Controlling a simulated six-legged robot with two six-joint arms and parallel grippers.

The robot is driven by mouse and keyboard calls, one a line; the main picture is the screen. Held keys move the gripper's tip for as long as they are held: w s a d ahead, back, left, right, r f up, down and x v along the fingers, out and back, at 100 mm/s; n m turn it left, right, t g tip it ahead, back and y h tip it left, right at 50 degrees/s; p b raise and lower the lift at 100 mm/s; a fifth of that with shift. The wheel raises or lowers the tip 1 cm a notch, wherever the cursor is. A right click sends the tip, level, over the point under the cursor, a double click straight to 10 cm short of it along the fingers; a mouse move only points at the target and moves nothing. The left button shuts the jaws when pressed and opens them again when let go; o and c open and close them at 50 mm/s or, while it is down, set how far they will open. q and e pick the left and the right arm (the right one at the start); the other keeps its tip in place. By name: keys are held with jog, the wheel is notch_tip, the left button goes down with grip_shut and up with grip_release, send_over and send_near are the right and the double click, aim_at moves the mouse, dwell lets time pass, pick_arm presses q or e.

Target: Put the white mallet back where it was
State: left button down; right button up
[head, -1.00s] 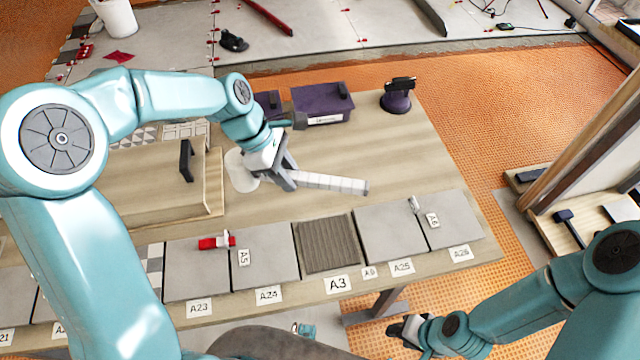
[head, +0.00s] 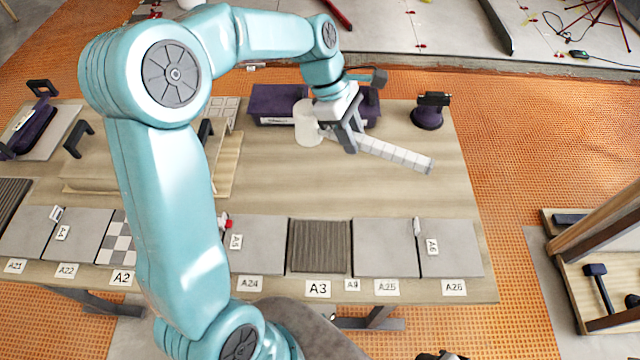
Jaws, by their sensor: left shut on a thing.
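The white mallet has a pale cylindrical head (head: 308,124) and a light, segmented handle (head: 398,156) that points right and toward the table's front. My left gripper (head: 346,132) is shut on the handle close to the head. The mallet is over the back part of the wooden table (head: 400,205), in front of a purple box (head: 283,103). Whether it touches the table is hard to tell. Only a dark tip of my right gripper (head: 440,356) shows at the bottom edge, so its jaws cannot be judged.
A purple suction-cup tool (head: 428,112) stands at the back right. Grey tiles (head: 385,247) and a ribbed dark tile (head: 319,246) line the front edge with labels. A wooden tray (head: 228,165) lies left, partly behind my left arm. The table's middle right is clear.

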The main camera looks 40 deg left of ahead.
pick_arm(q)
jog(key=shift+s+a+r, duration=0.1)
jog(key=shift+a+r, duration=0.1)
jog(key=shift+a, duration=0.1)
jog(key=shift+s+a+f, duration=0.1)
jog(key=shift+a+f, duration=0.05)
jog(key=shift+f, duration=0.2)
notch_tip(320, 180, down, 19)
jog(key=shift+a+f, duration=0.1)
jog(key=shift+a, duration=0.05)
jog(key=shift+f, duration=0.15)
jog(key=shift+b, duration=0.35)
jog(key=c, duration=0.8)
grip_release()
jog(key=shift+f, duration=0.1)
jog(key=shift+c, duration=0.2)
